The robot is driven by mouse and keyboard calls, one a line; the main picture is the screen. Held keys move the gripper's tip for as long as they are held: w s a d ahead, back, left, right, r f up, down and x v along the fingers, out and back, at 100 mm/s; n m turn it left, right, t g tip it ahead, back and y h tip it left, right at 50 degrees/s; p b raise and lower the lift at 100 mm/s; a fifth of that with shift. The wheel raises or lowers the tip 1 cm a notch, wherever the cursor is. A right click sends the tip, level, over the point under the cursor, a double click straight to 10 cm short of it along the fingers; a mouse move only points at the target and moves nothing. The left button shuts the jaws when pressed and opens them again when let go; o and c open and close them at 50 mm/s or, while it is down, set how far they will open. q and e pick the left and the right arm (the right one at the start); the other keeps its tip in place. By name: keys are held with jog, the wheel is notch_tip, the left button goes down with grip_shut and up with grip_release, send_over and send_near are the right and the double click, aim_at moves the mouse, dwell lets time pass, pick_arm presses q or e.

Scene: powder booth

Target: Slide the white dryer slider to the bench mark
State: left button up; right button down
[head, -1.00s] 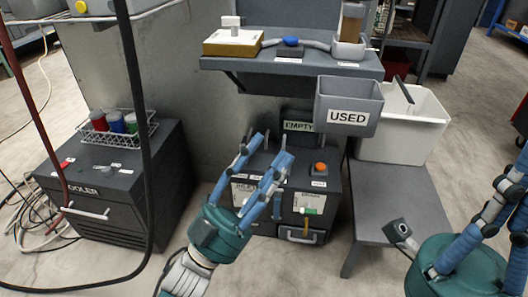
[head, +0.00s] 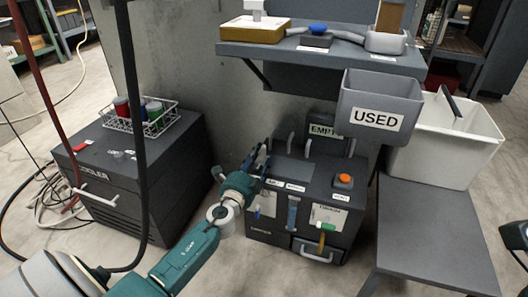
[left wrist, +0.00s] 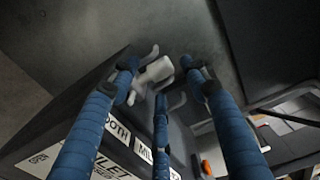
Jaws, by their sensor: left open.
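The dark box-shaped machine (head: 312,178), with white labels on its front and top, stands on the floor at centre. My left gripper (head: 262,158) is over its back-left top edge, fingers spread. In the left wrist view, a pale block (left wrist: 157,72), possibly the white slider, shows between and beyond the open blue fingertips. I cannot tell whether they touch it. In the head view my gripper hides that spot. Pale upright hooks (head: 291,142) stand along the machine's back edge. I cannot make out a bench mark.
A grey bin marked USED (head: 378,98) and a shelf (head: 265,50) overhang the machine's back and right. An orange button (head: 344,180) sits on its top right. A dark cooler (head: 120,195) stands left, a grey bench (head: 430,225) right. A black hose (head: 137,120) hangs at left.

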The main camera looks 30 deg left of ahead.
aim_at(262, 153)
pick_arm(q)
jog(key=shift+b+x, duration=0.35)
jog(key=shift+x, duration=1.9)
jog(key=shift+c, duration=0.3)
grip_shut()
jog(key=shift+d, duration=0.2)
